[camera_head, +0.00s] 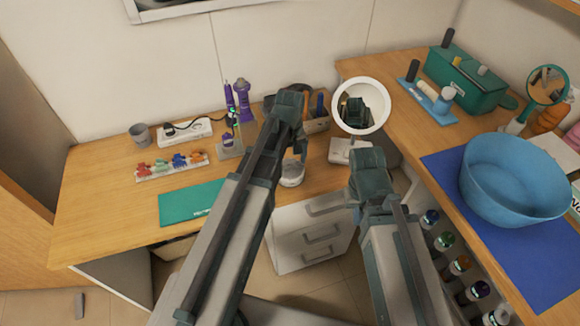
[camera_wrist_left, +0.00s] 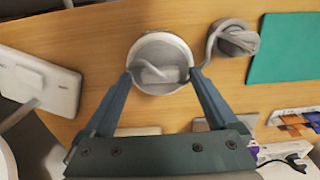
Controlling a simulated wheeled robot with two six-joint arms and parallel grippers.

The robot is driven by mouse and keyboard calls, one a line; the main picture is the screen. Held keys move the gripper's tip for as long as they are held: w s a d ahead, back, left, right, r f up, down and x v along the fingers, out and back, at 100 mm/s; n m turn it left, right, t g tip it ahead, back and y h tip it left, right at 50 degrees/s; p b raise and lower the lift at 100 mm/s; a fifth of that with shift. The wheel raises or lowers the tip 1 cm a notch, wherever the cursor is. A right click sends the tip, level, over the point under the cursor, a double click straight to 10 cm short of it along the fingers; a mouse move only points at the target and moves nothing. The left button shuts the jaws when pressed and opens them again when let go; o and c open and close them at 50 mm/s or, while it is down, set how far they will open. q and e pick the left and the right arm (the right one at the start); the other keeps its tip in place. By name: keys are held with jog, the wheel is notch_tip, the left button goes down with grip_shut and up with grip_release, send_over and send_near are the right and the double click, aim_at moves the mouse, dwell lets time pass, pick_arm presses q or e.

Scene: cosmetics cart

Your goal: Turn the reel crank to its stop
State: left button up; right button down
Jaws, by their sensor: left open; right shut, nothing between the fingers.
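A round, pale grey drum (camera_wrist_left: 160,62) with a curved crank-like bar across its face lies between my left fingertips in the left wrist view. In the head view the pale drum (camera_head: 291,174) stands near the desk's front edge, partly hidden by my left arm. Beside it in the wrist view is a smaller grey round piece (camera_wrist_left: 236,40) with a bent rod. My left gripper (camera_wrist_left: 161,75) is open, one finger at each side of the drum; I cannot tell if they touch it. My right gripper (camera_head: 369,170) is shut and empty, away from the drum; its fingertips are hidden.
A teal mat (camera_head: 190,204) lies left on the desk, and a white box (camera_head: 344,151) right of the drum. Behind stand a round mirror (camera_head: 361,88) and purple tools (camera_head: 243,102). A blue bowl (camera_head: 512,180) stands on the right counter. White drawers (camera_head: 305,240) sit below.

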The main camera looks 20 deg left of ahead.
pick_arm(q)
jog(key=shift+f, duration=0.15)
jog(key=c, duration=1.4)
jog(key=shift+o, duration=0.2)
